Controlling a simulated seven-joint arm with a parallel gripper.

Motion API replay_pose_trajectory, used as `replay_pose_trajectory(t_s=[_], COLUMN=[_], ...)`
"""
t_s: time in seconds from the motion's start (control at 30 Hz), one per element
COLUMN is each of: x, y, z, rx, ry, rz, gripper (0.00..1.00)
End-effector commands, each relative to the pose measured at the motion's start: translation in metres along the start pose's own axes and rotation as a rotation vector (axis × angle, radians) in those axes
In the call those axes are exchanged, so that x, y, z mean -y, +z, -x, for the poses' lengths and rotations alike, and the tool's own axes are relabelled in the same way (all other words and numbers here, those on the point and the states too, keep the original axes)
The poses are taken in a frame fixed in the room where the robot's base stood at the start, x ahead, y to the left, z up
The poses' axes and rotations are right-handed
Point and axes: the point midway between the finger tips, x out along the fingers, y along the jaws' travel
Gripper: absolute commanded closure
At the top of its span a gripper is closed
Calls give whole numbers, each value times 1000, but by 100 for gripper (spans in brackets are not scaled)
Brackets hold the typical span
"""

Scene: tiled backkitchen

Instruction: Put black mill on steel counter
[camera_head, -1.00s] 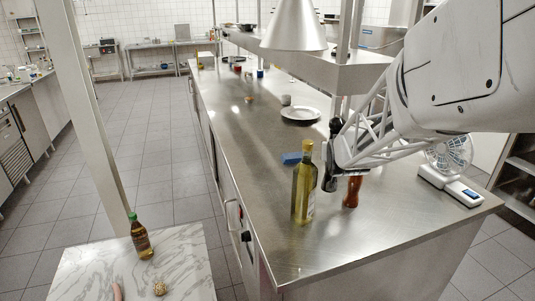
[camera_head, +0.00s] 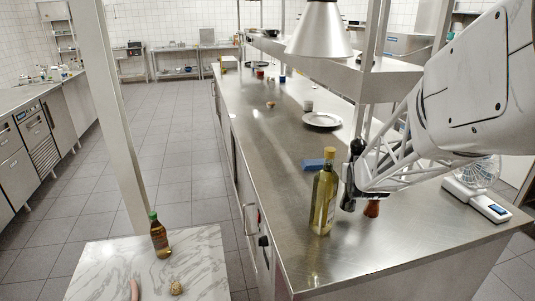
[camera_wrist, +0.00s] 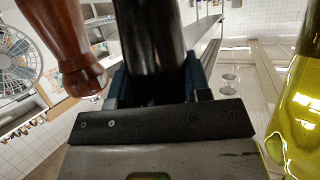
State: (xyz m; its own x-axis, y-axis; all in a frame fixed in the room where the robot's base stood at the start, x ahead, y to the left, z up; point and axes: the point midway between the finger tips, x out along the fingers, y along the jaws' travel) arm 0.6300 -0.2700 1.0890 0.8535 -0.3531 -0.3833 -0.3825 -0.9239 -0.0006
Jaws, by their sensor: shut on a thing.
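The black mill (camera_head: 354,150) is upright between the jaws of my gripper (camera_head: 352,184), over the near part of the steel counter (camera_head: 290,215). Its base is low, and I cannot tell whether it touches the counter. In the wrist view the black mill (camera_wrist: 152,38) stands between the fingers of my gripper (camera_wrist: 153,88), which is shut on it. The oil bottle stands to its left in the head view. A reddish-brown mill (camera_head: 371,209) is just to its right, mostly hidden by my gripper.
The yellow-green oil bottle (camera_head: 323,202) stands close to my gripper. A blue block (camera_head: 318,165), a white plate (camera_head: 322,120) and a cup (camera_head: 308,106) are further back. The counter's near left area is clear.

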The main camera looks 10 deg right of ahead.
Motion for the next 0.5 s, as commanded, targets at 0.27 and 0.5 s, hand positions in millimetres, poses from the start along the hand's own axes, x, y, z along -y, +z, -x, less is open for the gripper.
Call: replay_pose_trajectory(t_s=[0.27,0.5], x=[0,0], y=[2,24], z=[-1,-10], rx=[0,0], ry=[0,0], rz=[0,1], gripper=[88,88])
